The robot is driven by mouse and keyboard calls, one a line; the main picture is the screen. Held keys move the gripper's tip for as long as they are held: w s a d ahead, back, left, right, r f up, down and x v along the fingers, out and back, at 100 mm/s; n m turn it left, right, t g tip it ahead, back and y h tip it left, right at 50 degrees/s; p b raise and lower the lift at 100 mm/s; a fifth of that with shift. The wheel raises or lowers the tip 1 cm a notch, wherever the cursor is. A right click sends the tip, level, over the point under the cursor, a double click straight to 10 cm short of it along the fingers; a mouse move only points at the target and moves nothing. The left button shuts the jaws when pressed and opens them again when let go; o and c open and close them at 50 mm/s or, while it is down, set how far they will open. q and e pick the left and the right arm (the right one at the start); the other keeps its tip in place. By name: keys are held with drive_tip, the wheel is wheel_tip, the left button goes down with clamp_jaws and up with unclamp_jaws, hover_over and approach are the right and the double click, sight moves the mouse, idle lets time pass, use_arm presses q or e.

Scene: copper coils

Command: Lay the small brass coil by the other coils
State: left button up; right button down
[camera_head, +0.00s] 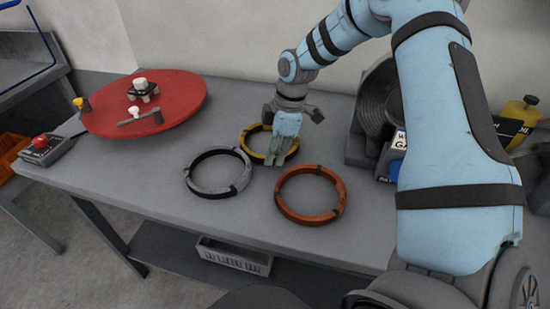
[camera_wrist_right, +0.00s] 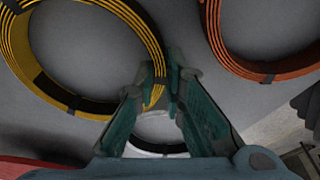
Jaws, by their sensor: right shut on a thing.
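The small brass coil (camera_head: 255,131) is a yellow ring with dark bands, in the middle of the head view. My right gripper (camera_head: 282,155) points down and is shut on the coil's right side. In the right wrist view the brass coil (camera_wrist_right: 38,82) fills the upper left, and its rim runs between the fingers of my right gripper (camera_wrist_right: 160,84). I cannot tell whether the coil touches the table. A silver-grey coil (camera_head: 205,188) lies to its lower left and a copper-orange coil (camera_head: 283,207) to its lower right. My left gripper is not in view.
A red round board (camera_head: 185,97) with small parts lies at the table's left, beside a grey box with a red button (camera_head: 40,147). A dark spool (camera_head: 377,101) and a yellow bottle (camera_head: 518,118) stand right. The grey table (camera_head: 140,178) is bare around the coils.

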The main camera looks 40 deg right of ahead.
drive_tip(key=shift+w, duration=0.15)
drive_tip(key=shift+f, duration=0.1)
drive_tip(key=shift+f, duration=0.15)
drive_tip(key=c, duration=1.7)
unclamp_jaws()
drive_tip(key=shift+r+p, duration=0.3)
drive_tip(key=shift+r, duration=0.1)
drive_tip(key=p+v, duration=0.1)
drive_tip(key=v, duration=1)
drive_tip(key=shift+r+p, duration=0.3)
drive_tip(key=shift+p, duration=0.1)
